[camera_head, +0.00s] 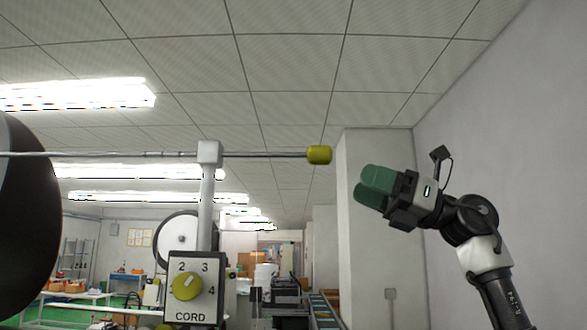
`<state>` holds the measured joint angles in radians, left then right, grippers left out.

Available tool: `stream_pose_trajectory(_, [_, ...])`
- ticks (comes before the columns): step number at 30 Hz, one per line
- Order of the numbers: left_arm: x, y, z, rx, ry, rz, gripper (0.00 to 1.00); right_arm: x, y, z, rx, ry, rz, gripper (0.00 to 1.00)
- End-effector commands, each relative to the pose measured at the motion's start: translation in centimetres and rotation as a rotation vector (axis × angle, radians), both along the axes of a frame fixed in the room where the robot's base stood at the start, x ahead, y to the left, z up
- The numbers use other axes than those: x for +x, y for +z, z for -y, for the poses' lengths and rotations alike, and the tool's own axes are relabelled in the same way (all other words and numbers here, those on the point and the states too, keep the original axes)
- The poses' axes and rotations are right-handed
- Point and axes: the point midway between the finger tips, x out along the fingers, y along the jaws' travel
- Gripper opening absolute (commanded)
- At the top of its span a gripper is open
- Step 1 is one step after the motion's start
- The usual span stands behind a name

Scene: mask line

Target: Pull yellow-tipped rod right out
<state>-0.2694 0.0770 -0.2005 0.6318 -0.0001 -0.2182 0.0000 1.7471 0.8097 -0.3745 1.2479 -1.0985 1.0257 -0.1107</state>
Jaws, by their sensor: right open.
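A thin metal rod (265,155) runs level across the upper middle of the head view, through a pale block (209,153) on top of a white post. Its right end carries a yellow tip (319,155). The rod's left end reaches a large black round spool (28,215) at the left edge. My right gripper (366,187), with green finger pads, is to the right of the yellow tip and slightly lower. My left gripper does not show.
Below the block, a box marked CORD has a yellow dial (187,286) with numbers. A white disc (178,240) stands behind the post. A pale pillar (375,260) and wall are on the right. Shelves and benches are far back.

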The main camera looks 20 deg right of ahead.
Motion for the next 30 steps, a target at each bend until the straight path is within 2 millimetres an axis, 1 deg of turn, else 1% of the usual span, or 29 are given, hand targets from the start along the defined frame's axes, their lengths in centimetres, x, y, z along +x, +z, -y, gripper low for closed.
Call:
stream_pose_trajectory(1, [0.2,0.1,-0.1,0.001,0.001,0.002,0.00,-0.6,0.6,-0.4,-0.014,-0.001,0.015,0.58])
stream_pose_trajectory(4, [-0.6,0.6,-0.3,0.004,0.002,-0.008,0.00,-0.5,1.3,-1.2,-0.023,0.000,0.023,0.58])
stream_pose_trajectory(9, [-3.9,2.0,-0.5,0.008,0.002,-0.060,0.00,0.9,2.5,-3.5,-0.023,0.003,0.020,0.58])
stream_pose_trajectory(12, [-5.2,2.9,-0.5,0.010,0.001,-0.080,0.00,1.9,3.2,-5.1,-0.022,0.002,0.019,0.58])
stream_pose_trajectory(13, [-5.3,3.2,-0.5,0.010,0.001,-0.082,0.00,2.2,3.5,-5.5,-0.021,0.002,0.018,0.58])
stream_pose_trajectory(15, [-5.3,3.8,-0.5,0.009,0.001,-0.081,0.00,2.8,3.9,-6.5,-0.020,0.001,0.018,0.58])
stream_pose_trajectory(17, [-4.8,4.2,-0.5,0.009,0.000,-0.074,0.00,3.2,4.2,-7.3,-0.020,0.001,0.018,0.58])
stream_pose_trajectory(21, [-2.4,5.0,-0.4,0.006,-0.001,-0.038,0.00,4.0,4.6,-8.5,-0.018,0.000,0.018,0.58])
stream_pose_trajectory(24, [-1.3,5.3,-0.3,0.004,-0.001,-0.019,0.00,4.2,4.7,-8.9,-0.019,-0.001,0.018,0.58])
stream_pose_trajectory(27, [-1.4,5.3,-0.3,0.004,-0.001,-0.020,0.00,4.3,4.7,-9.0,-0.018,-0.001,0.019,0.58])
stream_pose_trajectory(30, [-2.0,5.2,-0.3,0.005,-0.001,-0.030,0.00,4.3,4.6,-9.0,-0.018,-0.001,0.019,0.58])
